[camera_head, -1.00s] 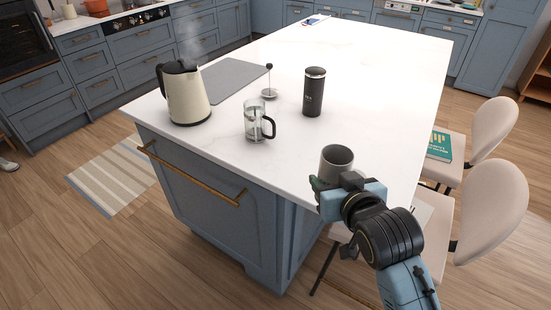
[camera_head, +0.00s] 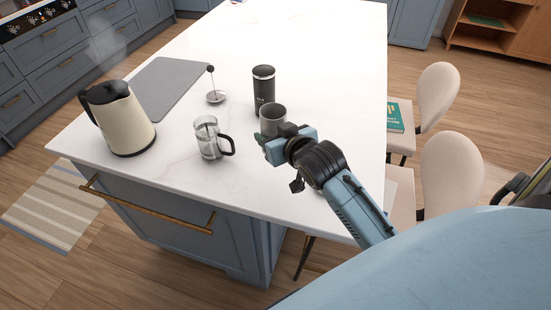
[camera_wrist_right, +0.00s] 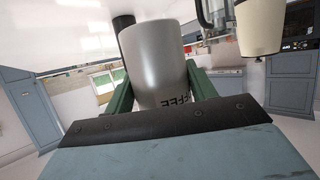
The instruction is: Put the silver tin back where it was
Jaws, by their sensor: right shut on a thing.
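My left gripper is not in view.
A black canister (camera_head: 263,88) stands just behind the tin. A glass press jug (camera_head: 209,138), its plunger lid (camera_head: 214,97), a steaming cream kettle (camera_head: 122,118) and a grey mat (camera_head: 169,86) lie to the left. Chairs (camera_head: 438,98) line the right side.

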